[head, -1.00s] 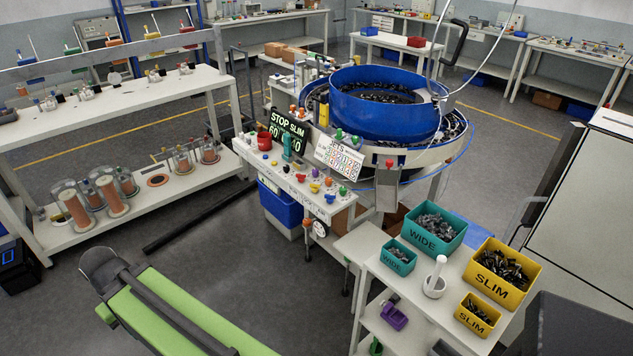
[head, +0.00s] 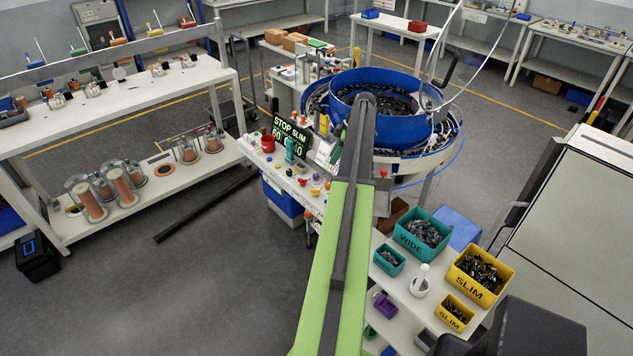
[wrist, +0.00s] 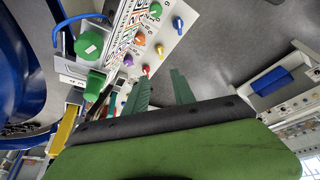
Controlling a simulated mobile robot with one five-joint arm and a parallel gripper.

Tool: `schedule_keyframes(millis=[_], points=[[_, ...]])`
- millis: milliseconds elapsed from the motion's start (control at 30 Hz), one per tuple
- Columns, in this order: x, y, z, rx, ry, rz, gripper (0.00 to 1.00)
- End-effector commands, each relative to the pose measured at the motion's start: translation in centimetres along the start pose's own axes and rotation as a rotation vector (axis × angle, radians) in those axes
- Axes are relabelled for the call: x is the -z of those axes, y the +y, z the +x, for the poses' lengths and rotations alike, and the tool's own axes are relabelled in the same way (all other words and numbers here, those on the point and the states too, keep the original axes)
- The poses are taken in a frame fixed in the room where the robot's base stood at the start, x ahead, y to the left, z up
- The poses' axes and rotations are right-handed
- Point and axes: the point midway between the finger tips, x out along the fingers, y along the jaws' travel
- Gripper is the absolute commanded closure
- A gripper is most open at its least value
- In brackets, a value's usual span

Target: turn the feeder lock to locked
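The blue bowl feeder (head: 380,121) stands at the back centre in the head view, with dark parts inside. A control bench (head: 262,160) with coloured knobs and a display is at its front left. My arm covers part of the bench and bowl, and hides my gripper there. In the wrist view my gripper (wrist: 160,88) has two green fingers apart, with nothing visible between them.
Teal WIDE bins (head: 424,233) and yellow SLIM bins (head: 479,275) stand on a side table at the right. A white cabinet (head: 575,235) is further right. A long bench (head: 120,105) fills the left.

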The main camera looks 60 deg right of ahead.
Motion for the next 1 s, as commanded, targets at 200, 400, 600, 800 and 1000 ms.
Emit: schedule_keyframes(millis=[200, 400, 600, 800, 1000], points=[[-0.2, 0.0, 0.7, -0.001, 0.000, -0.003, 0.69], [-0.5, -0.1, 3.5, 0.000, 0.000, -0.002, 0.69], [-0.6, -0.1, 8.0, 0.000, -0.001, -0.003, 0.69], [-0.6, -0.1, 12.4, -0.001, -0.001, -0.001, 0.69], [-0.5, -0.1, 16.5, -0.001, -0.001, -0.002, 0.69]])
